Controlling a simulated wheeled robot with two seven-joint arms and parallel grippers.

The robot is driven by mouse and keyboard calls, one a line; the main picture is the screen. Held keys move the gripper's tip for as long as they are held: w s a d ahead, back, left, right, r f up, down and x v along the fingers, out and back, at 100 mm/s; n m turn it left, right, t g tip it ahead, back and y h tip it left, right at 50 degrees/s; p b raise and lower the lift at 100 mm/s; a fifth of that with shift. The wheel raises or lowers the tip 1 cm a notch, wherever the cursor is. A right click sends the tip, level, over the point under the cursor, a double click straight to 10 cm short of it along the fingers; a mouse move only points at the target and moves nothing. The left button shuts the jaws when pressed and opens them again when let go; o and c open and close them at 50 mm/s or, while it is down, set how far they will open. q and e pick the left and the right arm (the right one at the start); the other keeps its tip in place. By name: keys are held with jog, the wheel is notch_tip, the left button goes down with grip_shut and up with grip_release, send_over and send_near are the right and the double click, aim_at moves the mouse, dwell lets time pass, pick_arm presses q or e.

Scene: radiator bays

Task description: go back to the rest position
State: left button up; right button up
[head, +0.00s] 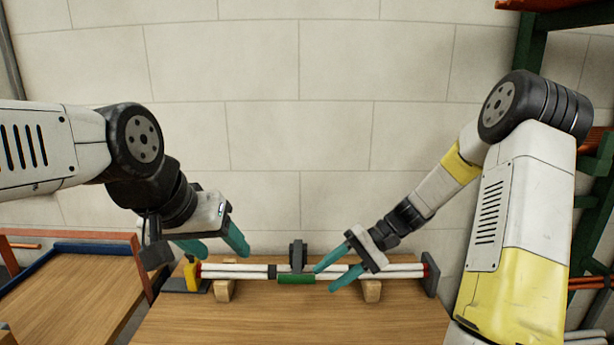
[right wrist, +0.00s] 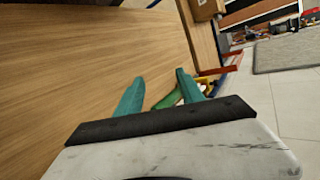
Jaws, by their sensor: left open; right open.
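My left gripper (head: 221,249) is open, with teal fingers pointing down and right above the left end of the assembly of white tubes (head: 240,268). My right gripper (head: 326,278) is open and angled down-left in front of the tubes, near the green piece (head: 296,279) at their middle. In the right wrist view its fingers (right wrist: 159,77) are spread, with a green object (right wrist: 168,100) showing beyond and between them. I see nothing held. Contact between the right fingers and the tubes cannot be told.
The tubes lie on wooden blocks (head: 371,291) on a wooden table (head: 290,325), with a dark end plate (head: 432,274) and a yellow block (head: 192,275) at the ends. A blue-edged table (head: 70,300) stands left. A green rack (head: 592,235) stands right. A tiled wall is behind.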

jog(key=s+d+r+t+h, duration=0.4)
jog(key=s+r, duration=0.3)
jog(key=r, duration=0.2)
jog(key=s+d+r+t+h, duration=0.4)
jog(key=s+r+t, duration=0.1)
jog(key=s+r, duration=0.3)
jog(key=shift+d+r+n+h, duration=0.3)
jog(key=shift+r+n, duration=0.1)
jog(key=shift+r, duration=0.25)
jog(key=shift+s, duration=0.1)
